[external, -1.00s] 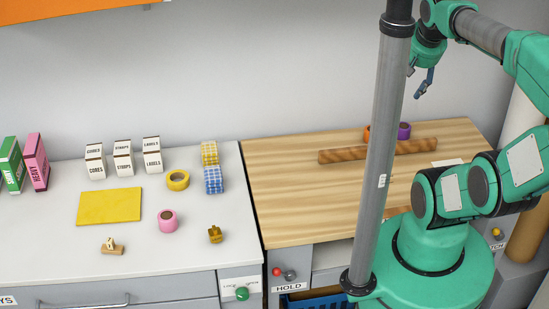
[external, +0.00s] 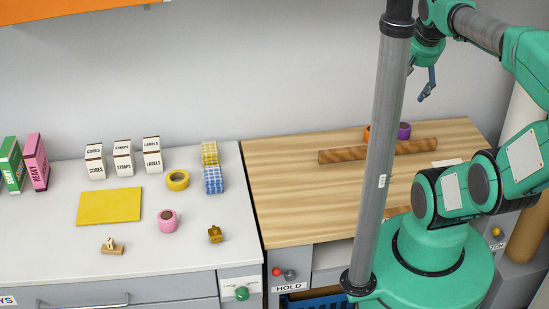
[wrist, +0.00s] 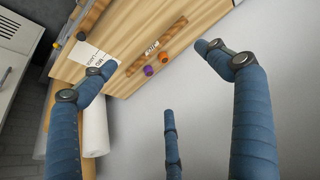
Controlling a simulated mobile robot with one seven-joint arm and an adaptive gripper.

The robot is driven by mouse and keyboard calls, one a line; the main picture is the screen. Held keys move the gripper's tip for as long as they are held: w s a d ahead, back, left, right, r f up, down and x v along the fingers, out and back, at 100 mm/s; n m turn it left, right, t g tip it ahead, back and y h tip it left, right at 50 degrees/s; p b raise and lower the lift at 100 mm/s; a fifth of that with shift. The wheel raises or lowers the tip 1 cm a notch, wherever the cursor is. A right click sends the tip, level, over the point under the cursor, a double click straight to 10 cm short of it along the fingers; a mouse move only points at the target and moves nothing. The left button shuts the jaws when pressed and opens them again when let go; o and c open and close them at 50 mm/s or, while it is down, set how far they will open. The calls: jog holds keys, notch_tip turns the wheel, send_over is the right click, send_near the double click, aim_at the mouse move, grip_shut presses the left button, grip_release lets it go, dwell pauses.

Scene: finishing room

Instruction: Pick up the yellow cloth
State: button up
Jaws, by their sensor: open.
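The yellow cloth (external: 109,206) lies flat on the white counter at the left in the external view. It does not show in the wrist view. My gripper (external: 420,84) is high above the back of the wooden worktop, far to the right of the cloth and partly hidden by the grey column. In the wrist view my gripper (wrist: 160,70) has its blue fingers spread wide, with nothing between them.
Around the cloth stand white boxes (external: 124,160), a yellow tape roll (external: 177,180), a pink tape roll (external: 168,222) and a small wooden stamp (external: 112,246). A long brown bar (external: 378,151) lies on the wooden worktop (external: 300,200), with an orange and a purple roll (external: 404,130) behind it.

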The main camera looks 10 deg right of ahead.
jog(key=w+a+f+g, duration=0.3)
jog(key=w+f, duration=0.2)
jog(key=w, duration=0.1)
jog(key=g+b, duration=0.2)
jog(key=b, duration=0.2)
send_over(211, 146)
notch_tip(211, 146, down, 27)
jog(key=shift+f+b, duration=0.75)
jog(key=shift+f, duration=3.55)
